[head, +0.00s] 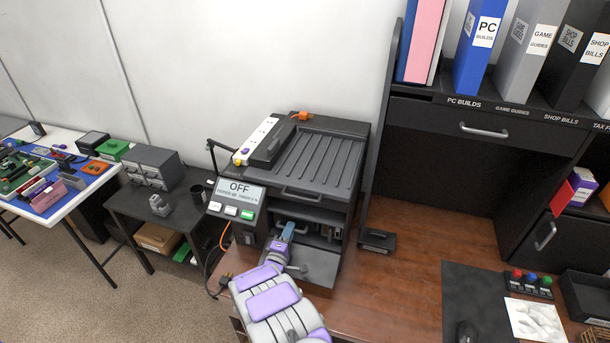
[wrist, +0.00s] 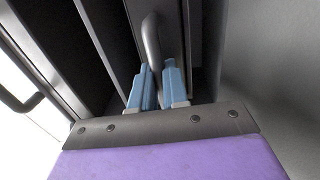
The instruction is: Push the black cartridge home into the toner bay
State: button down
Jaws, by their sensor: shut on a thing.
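The printer (head: 325,165) stands on the wooden desk with its front open. The toner bay (head: 312,212) is the dark opening below its upper handle. My gripper (head: 287,232) reaches into the bay's left part. In the wrist view my gripper (wrist: 158,88) has its blue fingers shut on a grey curved handle (wrist: 152,42). The handle is on the dark front of the black cartridge (wrist: 177,28), which sits between upright dark walls. In the head view my gripper and the shade hide most of the cartridge. How deep it sits cannot be told.
A lowered grey flap (head: 312,268) lies in front of the bay, under my arm. The printer's control panel (head: 236,190) reads OFF. A power plug (head: 222,282) and cables lie left of the printer. A small black box (head: 377,240) is on its right.

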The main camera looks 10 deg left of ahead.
jog(key=shift+w+d+r, duration=0.1)
jog(key=shift+w+r, duration=0.05)
jog(key=shift+w, duration=0.95)
jog(key=c, duration=1.1)
grip_release()
jog(key=shift+c, duration=0.3)
jog(key=shift+s+f, duration=0.3)
jog(key=shift+s, duration=0.6)
jog(key=shift+s+a+f, duration=0.1)
jog(key=shift+s+a, duration=0.05)
jog(key=shift+s, duration=1.4)
jog(key=shift+s+a+f, duration=0.1)
jog(key=shift+s+a, duration=0.05)
jog(key=shift+s, duration=1.4)
